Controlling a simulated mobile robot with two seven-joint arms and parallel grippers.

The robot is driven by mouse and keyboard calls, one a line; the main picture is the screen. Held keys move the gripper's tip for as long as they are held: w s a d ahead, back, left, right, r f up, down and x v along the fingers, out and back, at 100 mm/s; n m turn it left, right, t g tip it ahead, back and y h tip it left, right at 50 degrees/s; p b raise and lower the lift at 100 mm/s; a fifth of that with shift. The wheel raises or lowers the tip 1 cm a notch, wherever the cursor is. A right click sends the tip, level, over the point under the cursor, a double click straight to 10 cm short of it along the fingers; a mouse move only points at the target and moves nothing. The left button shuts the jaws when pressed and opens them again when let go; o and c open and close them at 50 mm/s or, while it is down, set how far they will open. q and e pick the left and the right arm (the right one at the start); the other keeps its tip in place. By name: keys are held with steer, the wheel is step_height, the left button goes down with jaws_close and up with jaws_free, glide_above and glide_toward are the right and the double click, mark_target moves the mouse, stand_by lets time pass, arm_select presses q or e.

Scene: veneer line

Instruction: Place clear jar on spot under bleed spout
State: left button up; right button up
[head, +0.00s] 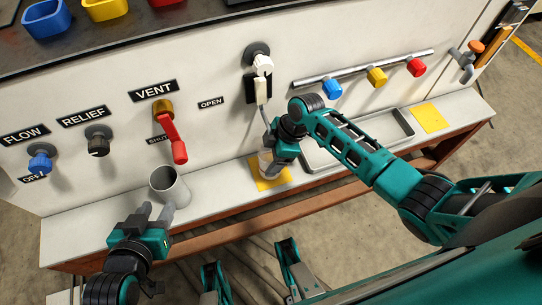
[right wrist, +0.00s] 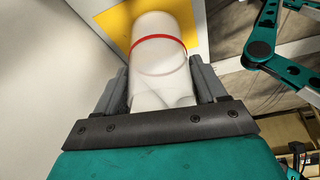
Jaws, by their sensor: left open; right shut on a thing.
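The clear jar (right wrist: 160,60), pale and see-through with a red line around it, is between the fingers of my right gripper (right wrist: 160,85), which is shut on it. In the head view the jar (head: 266,163) is partly hidden by my right gripper (head: 277,158). It stands over the yellow spot (head: 272,184) on the ledge; I cannot tell whether it touches it. A white spout (head: 262,90) hangs from the panel above and behind. My left gripper (head: 157,213) is open, just in front of a grey cup (head: 170,187).
A red-handled vent valve (head: 174,140) and blue (head: 40,162) and black (head: 97,140) knobs are on the panel. A shallow metal tray (head: 390,130) and a second yellow square (head: 430,118) lie right on the ledge (head: 90,225). Coloured blocks hang from a rail (head: 355,69).

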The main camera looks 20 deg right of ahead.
steer(key=shift+f, duration=0.1)
steer(key=o, duration=1.1)
